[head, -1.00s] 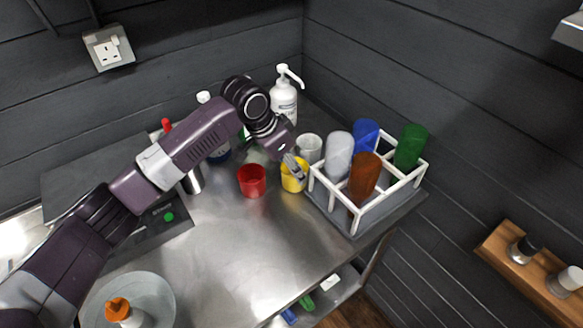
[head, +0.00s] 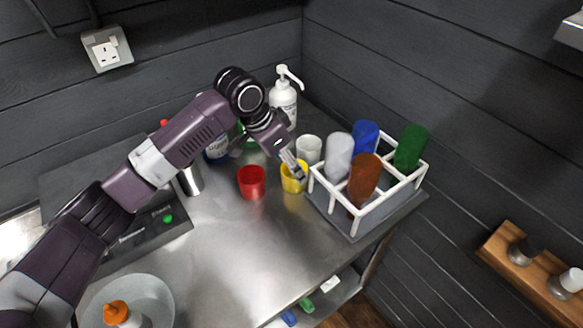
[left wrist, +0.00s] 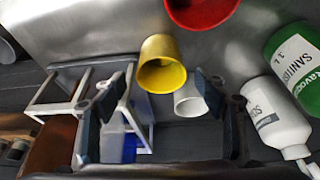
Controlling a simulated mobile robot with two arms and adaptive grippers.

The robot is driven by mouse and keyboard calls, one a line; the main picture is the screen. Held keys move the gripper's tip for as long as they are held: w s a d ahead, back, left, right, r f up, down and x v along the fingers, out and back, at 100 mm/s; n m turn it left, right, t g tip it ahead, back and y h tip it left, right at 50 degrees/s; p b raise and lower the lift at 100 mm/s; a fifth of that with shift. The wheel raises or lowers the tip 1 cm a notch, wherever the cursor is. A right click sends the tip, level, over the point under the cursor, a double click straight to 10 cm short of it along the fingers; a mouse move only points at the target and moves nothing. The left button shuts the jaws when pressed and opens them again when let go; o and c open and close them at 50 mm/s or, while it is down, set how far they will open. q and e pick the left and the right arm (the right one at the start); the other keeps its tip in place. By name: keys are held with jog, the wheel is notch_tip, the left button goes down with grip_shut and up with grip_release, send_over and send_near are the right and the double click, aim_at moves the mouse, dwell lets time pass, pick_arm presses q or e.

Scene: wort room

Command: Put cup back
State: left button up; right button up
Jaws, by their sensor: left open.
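My left gripper (head: 293,164) is open and empty, pointing down over the yellow cup (head: 290,180). In the left wrist view the yellow cup (left wrist: 162,66) shows between and beyond the two open fingers. A red cup (head: 251,183) stands to its left and a white cup (head: 309,147) behind it on the steel counter. The white rack (head: 383,214) stands just right of the yellow cup. My right gripper is not in view.
A white pump bottle (head: 284,103) stands behind the cups, near the wall. The steel counter (head: 245,245) is clear in front of the cups.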

pick_arm(q)
jog(key=b+v, duration=0.1)
jog(key=v, duration=0.9)
jog(key=shift+d, duration=0.1)
